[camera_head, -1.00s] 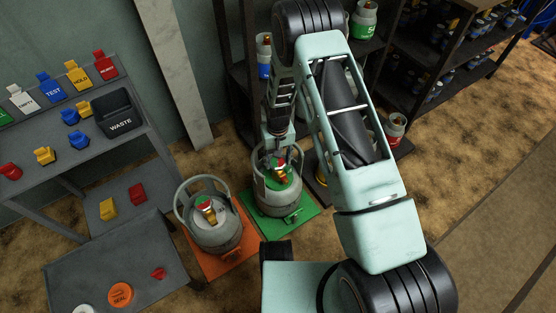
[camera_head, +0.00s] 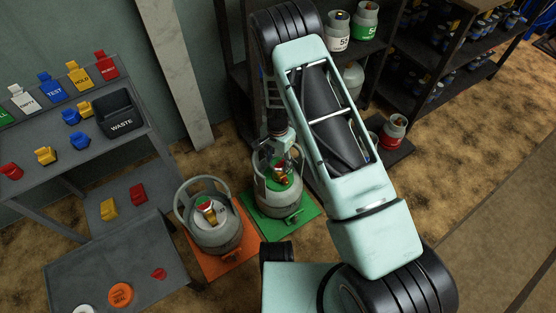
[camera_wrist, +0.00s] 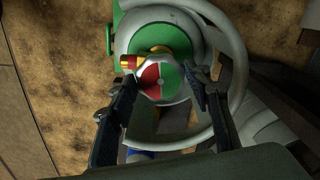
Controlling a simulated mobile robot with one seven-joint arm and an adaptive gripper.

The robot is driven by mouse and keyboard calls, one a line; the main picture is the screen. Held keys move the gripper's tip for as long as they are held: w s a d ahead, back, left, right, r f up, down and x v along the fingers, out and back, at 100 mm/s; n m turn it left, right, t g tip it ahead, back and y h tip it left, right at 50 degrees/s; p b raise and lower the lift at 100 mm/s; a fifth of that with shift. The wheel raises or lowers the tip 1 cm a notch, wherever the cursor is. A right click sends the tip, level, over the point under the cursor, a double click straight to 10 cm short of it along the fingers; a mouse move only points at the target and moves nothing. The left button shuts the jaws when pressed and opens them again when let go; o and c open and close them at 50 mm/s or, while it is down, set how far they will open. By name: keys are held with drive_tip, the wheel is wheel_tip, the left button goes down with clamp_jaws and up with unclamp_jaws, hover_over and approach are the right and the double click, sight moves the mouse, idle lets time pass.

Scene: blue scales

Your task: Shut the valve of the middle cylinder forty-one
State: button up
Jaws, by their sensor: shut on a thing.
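A grey gas cylinder (camera_head: 276,199) with a green top stands on a green plate (camera_head: 306,214). Its number cannot be read. Its valve knob (camera_wrist: 165,82) has red, green and white sectors in the wrist view and also shows in the head view (camera_head: 281,174). A small yellow and red piece (camera_wrist: 130,62) sits at the knob's side. My gripper (camera_wrist: 162,84) points down inside the cylinder's collar (camera_wrist: 222,120), with one finger on each side of the knob, shut on it. Finger contact is partly hidden in the head view.
Another grey cylinder (camera_head: 215,230) stands close on the left on an orange plate (camera_head: 240,256). A shelf rack with containers stands behind my arm. A red-banded container (camera_head: 393,130) is at the right. A grey bench (camera_head: 60,165) is at the left.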

sight(278, 163)
drive_tip(key=shift+m, duration=0.8)
drive_tip(key=o, duration=1.2)
drive_tip(key=shift+c, duration=0.2)
wheel_tip(278, 163, up, 12)
